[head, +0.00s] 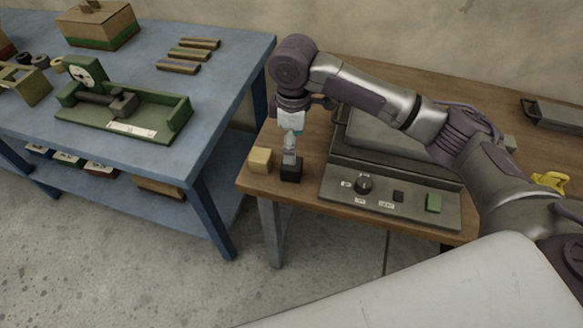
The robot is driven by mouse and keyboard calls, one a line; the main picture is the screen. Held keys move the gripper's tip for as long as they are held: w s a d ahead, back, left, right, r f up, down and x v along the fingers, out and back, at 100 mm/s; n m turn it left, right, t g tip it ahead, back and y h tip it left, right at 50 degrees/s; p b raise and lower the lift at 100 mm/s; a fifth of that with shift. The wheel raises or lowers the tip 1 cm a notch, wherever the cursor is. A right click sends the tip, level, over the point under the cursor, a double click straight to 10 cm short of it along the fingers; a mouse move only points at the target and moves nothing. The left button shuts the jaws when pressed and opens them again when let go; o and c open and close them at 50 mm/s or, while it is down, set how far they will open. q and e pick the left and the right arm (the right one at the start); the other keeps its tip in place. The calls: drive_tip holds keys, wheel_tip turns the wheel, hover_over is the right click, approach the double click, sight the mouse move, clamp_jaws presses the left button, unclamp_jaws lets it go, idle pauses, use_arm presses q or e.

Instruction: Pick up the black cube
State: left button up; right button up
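The black cube (291,174) sits on the wooden table near its front left corner, just right of a pale yellow wooden cube (260,160). My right arm reaches in from the right, and its gripper (290,158) points down at the black cube. The fingertips are at the top of the cube and overlap it in the picture. I cannot tell whether they touch or grip it, and the gap between the fingers does not show clearly. My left gripper is not in view.
A grey device (345,185) with a knob and a green button stands close right of the black cube. A blue workbench (215,110) with a green tool stands to the left, across a gap. The wooden table (250,178) ends just in front of the cubes.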

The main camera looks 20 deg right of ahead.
sight(292, 166)
drive_tip(key=f, duration=0.8)
drive_tip(key=shift+s+a+f, duration=0.1)
drive_tip(key=shift+a+f, duration=0.1)
drive_tip(key=shift+f, duration=0.05)
drive_tip(key=c, duration=1.2)
drive_tip(key=shift+r, duration=0.1)
drive_tip(key=shift+c, duration=0.6)
drive_tip(key=shift+r, duration=0.1)
